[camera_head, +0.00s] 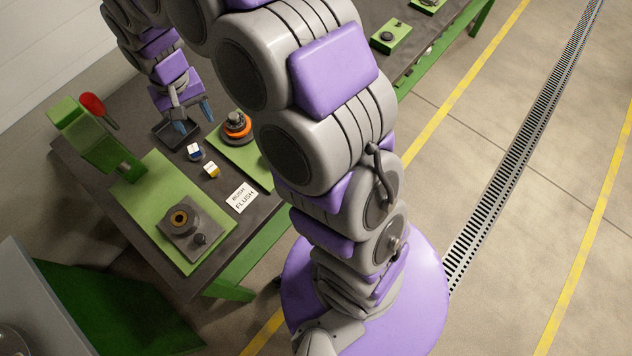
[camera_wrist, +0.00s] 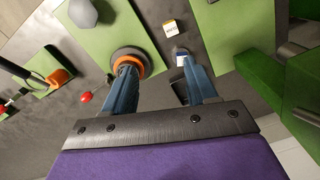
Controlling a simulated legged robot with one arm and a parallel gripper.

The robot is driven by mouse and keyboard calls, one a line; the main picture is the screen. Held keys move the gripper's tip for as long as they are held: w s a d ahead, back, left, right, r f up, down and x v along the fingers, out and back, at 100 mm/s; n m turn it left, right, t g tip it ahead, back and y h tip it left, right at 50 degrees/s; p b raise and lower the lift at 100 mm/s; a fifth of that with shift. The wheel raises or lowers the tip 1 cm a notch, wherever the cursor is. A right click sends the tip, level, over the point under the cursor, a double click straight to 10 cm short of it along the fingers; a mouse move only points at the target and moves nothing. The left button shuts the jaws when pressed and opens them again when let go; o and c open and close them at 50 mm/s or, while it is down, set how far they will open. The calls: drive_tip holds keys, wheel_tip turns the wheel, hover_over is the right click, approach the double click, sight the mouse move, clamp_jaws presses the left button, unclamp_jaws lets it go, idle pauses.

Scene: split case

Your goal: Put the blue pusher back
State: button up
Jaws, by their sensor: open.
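A small block (camera_head: 195,152) with a white and blue face lies on the dark bench beside the black tray (camera_head: 161,136); I cannot tell whether it is the blue pusher or a label for it. A similar white and yellow block (camera_head: 211,170) is close by. My gripper (camera_head: 193,118) is open with blue fingers, above the bench near the tray. In the wrist view my gripper (camera_wrist: 155,60) has its right fingertip near the blue-faced block (camera_wrist: 181,58) in the picture. The tray is partly hidden behind that finger.
An orange and dark ring stack (camera_head: 237,126) sits on a green plate, near the left finger in the wrist view. A green press with a red knob (camera_head: 92,103) stands at the bench's left. A grey fixture (camera_head: 194,228) and a printed card (camera_head: 241,197) are nearer.

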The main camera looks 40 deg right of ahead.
drive_tip(key=s+d+r, duration=0.2)
drive_tip(key=s+d, duration=0.2)
drive_tip(key=s, duration=0.6)
drive_tip(key=s+d+r, duration=0.2)
drive_tip(key=s+d, duration=0.2)
drive_tip(key=s, duration=0.7)
drive_tip(key=s+d+r+g, duration=0.1)
drive_tip(key=s+d, duration=0.3)
drive_tip(key=s, duration=0.6)
drive_tip(key=shift+s+r, duration=0.3)
drive_tip(key=shift+r, duration=0.5)
